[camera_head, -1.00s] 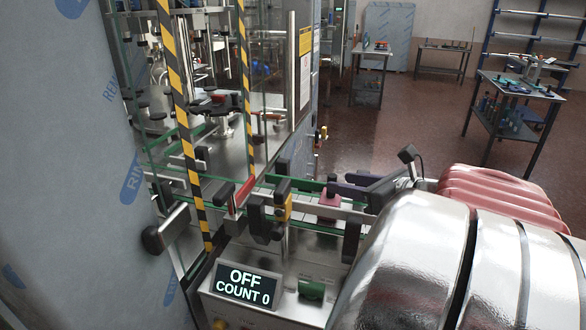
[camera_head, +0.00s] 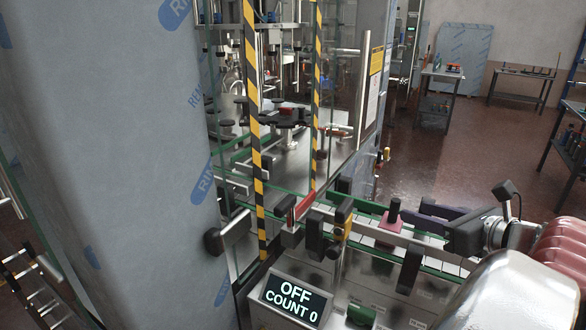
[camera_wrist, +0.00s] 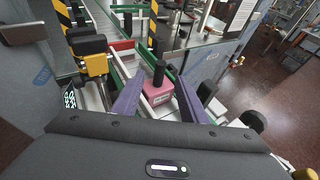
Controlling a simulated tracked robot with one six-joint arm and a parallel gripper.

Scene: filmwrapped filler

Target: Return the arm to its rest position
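My gripper (camera_head: 428,222) hangs low over the conveyor at the right in the head view, with the arm reaching in from the right. In the wrist view its two purple fingers (camera_wrist: 156,92) are spread apart and empty. Beyond and between them is a pink block (camera_wrist: 158,91) with a black knob on top. The same pink block (camera_head: 385,233) stands beside the conveyor rail in the head view, just left of the fingers. I cannot tell the exact gap between fingers and block.
A control box display (camera_head: 296,299) reads OFF, COUNT 0. A striped post (camera_head: 252,130) and glass guard stand left of the conveyor. A film-wrapped panel (camera_head: 110,170) fills the left. Open floor (camera_head: 470,150) lies behind at right.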

